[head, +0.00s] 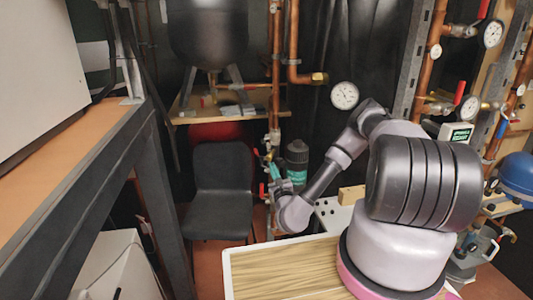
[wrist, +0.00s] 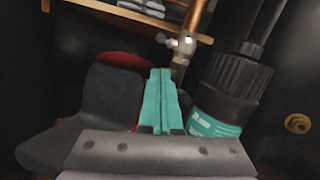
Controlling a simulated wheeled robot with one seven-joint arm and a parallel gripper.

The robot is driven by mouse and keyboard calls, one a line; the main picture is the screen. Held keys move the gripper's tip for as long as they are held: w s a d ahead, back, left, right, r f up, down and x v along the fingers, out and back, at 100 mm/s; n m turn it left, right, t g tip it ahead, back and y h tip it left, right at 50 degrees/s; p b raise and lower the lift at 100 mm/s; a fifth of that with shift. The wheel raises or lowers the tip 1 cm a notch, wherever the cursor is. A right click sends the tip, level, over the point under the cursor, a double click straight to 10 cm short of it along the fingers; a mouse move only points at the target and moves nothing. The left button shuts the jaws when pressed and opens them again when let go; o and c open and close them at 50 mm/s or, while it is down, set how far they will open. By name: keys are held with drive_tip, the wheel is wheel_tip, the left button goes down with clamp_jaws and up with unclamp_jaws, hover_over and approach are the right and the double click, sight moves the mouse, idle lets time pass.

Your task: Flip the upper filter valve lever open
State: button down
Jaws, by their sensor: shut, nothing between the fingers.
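The filter is a black canister with a teal label (wrist: 217,125), standing right of my gripper (wrist: 160,74) in the wrist view; it also shows in the head view (head: 297,158). A silver valve fitting (wrist: 183,46) sits on the copper pipe just beyond and above my fingertips, with a small pale handle-like part to its left. It looks like the upper filter valve, but its lever position is unclear. My teal fingers are shut and empty, pointing up toward the valve, apparently without touching it. In the head view my gripper (head: 269,166) is beside the pipe, left of the filter.
A dark chair (head: 218,180) stands left of my gripper. A wooden shelf (head: 240,112) with a dark tank (head: 208,35) is above. A pressure gauge (head: 344,95) is right of the pipes. A bench with a dark frame (head: 120,165) fills the left.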

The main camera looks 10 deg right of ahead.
drive_tip(key=x, duration=1)
drive_tip(key=shift+s+r, duration=0.1)
drive_tip(key=shift+r+g, duration=0.2)
drive_tip(key=shift+g, duration=0.2)
